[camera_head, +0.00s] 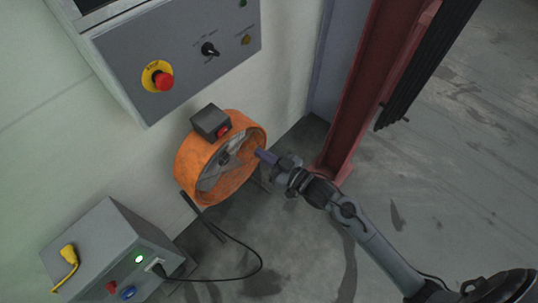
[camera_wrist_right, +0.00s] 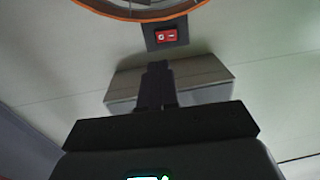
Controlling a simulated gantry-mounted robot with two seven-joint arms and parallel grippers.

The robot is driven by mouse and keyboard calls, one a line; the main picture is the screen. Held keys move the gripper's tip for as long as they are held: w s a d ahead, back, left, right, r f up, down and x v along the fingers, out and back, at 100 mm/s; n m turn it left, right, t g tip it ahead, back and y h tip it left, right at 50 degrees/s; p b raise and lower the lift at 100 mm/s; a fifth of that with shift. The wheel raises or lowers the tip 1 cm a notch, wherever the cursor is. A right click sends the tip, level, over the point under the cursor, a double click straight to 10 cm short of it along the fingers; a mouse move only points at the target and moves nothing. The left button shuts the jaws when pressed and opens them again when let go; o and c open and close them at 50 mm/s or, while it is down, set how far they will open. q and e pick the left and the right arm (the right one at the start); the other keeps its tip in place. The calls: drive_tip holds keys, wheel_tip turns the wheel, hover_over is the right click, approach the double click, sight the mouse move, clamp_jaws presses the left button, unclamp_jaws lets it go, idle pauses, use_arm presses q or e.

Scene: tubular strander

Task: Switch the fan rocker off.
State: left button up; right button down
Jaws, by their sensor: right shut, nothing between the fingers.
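The orange drum fan (camera_head: 189,170) stands on the floor by the wall; its rim (camera_wrist_right: 135,15) shows at the top of the right wrist view. A dark switch box (camera_head: 208,119) sits on the fan's top. The red fan rocker (camera_head: 223,131) is on the box's face; it also shows in the right wrist view (camera_wrist_right: 166,36) with white marks. I cannot tell which side is pressed. My right gripper (camera_head: 261,154) is shut and empty, at the right edge of the fan and apart from the rocker. In the right wrist view its fingers (camera_wrist_right: 157,68) point toward the rocker. My left gripper is not in view.
A grey control panel (camera_head: 190,60) with a red emergency button (camera_head: 164,82) hangs above the fan. A grey box (camera_head: 95,245) with a lit green button stands at lower left, its black cable (camera_head: 258,268) on the floor. A red steel column (camera_head: 362,90) rises behind my right arm.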

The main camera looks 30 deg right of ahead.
drive_tip(key=shift+v, duration=1)
